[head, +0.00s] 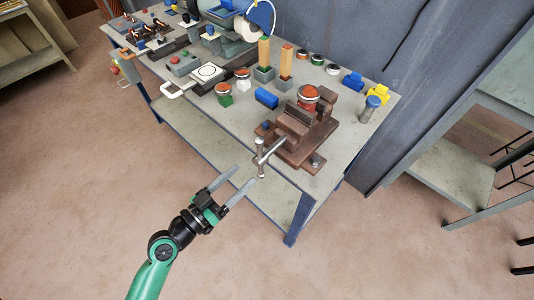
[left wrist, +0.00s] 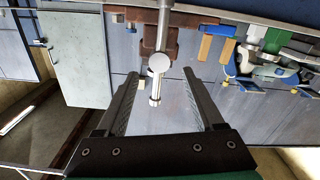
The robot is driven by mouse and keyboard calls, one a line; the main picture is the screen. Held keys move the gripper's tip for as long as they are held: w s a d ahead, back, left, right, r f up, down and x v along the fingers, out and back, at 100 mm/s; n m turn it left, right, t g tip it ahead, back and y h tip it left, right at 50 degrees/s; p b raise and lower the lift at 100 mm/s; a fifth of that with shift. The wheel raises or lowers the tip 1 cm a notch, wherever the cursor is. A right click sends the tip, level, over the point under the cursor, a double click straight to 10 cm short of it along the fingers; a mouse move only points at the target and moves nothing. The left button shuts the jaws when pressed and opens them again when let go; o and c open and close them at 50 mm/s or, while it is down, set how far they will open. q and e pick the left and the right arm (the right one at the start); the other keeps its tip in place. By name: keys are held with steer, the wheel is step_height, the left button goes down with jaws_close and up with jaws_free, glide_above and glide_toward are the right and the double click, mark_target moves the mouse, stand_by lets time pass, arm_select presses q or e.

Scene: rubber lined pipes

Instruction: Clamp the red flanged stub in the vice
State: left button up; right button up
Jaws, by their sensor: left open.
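The brown vice (head: 292,145) stands at the front right of the workbench. The red flanged stub (head: 308,92) sits upright at the vice's jaws, its lower part hidden; I cannot tell whether the jaws press on it. The vice's steel handle (head: 265,158) juts out past the bench's front edge. My left gripper (head: 243,175) is open and empty in front of the bench, a little short of the handle. In the left wrist view, the handle's round end (left wrist: 159,62) shows between the open fingers (left wrist: 160,75), with the brown vice behind it. My right gripper is not in view.
The grey workbench (head: 335,170) holds a blue block (head: 266,98), a green-based jar (head: 223,95), two wooden posts (head: 264,52), a blue-capped cylinder (head: 370,108) and yellow-and-blue parts (head: 378,92). A grey wall stands close behind. The floor before the bench is clear.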

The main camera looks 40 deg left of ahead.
mark_target(260, 160)
arm_select(q)
steer(key=w+p, duration=0.1)
steer(key=w, duration=0.9)
steer(key=shift+w, duration=0.4)
steer(key=shift+a, duration=0.1)
steer(key=shift+r, duration=0.1)
jaws_close()
stand_by(0.5)
